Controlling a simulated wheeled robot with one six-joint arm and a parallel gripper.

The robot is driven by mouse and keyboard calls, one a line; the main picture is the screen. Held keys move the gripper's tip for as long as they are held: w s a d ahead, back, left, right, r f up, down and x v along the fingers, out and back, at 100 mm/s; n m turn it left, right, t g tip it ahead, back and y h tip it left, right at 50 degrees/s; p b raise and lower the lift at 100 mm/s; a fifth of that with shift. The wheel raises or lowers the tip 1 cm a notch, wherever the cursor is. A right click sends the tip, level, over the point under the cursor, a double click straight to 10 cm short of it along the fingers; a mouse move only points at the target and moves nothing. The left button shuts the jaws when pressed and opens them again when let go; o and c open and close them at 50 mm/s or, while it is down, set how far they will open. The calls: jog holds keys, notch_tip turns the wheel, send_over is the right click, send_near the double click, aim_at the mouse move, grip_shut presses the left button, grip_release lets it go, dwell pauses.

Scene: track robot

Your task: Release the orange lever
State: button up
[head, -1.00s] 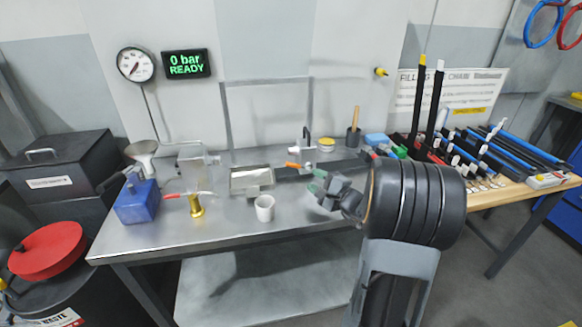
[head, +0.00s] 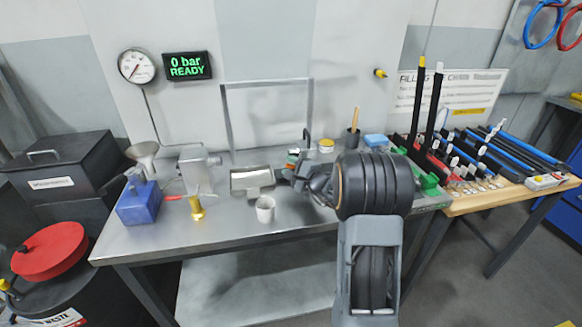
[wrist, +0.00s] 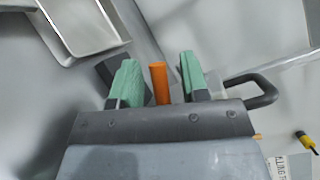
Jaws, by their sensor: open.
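The orange lever (wrist: 160,82) stands between the two green fingertips of my gripper (wrist: 158,84) in the wrist view. The jaws are open, with a gap on each side of the lever. In the head view my gripper (head: 298,168) is at the back middle of the steel bench, just right of the metal tray. There my arm and the jaws hide most of the lever.
The metal tray (head: 252,190) lies left of my gripper, and a white cup (head: 265,214) stands in front of it. A black hooked handle (wrist: 266,88) is close right of the jaws. A display (head: 187,66) reads "0 bar READY".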

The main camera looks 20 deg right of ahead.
jog(key=shift+c, duration=0.5)
grip_shut()
jog(key=shift+d, duration=0.1)
